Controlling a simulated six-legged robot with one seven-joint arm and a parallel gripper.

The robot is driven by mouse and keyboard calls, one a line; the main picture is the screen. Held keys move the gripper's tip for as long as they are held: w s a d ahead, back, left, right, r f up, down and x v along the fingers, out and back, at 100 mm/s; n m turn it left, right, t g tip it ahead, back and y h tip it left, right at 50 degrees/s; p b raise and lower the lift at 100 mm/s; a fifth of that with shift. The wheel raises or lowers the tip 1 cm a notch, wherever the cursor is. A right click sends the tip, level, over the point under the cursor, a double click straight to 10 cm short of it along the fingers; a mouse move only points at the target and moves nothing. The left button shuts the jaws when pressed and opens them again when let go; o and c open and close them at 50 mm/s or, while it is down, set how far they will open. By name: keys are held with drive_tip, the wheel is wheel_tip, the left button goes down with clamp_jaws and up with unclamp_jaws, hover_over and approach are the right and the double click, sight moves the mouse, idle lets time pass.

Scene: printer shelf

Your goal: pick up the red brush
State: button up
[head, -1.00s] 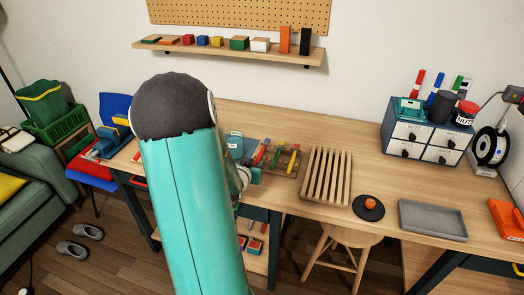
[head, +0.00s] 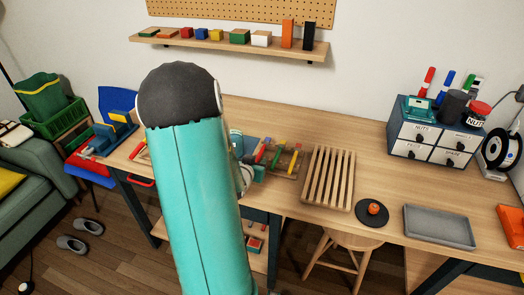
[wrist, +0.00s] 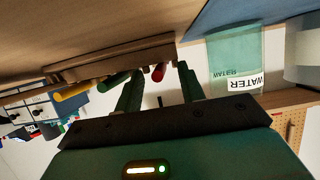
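The red brush (head: 262,153) is at the left of a low wooden rack (head: 291,176) on the workbench, beside green and yellow handles. In the wrist view, which is upside down, the red brush (wrist: 158,72) shows as a short red end at the rack (wrist: 110,63). It appears between my gripper's two fingers (wrist: 159,90), which are spread apart with nothing held. The fingers look close to the rack, but I cannot tell any contact. In the head view my arm covers much of the gripper and part of the bench.
A teal container labelled WATER (wrist: 235,60) stands near the fingers in the wrist view. A slatted wooden rack (head: 328,178), a black disc (head: 372,220) and a grey tray (head: 438,226) lie right of the brushes. A drawer box (head: 433,138) stands at the back right.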

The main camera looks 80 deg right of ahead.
drive_tip(key=shift+a+r, duration=0.1)
drive_tip(key=shift+a, duration=0.05)
clamp_jaws()
drive_tip(key=shift+r, duration=0.1)
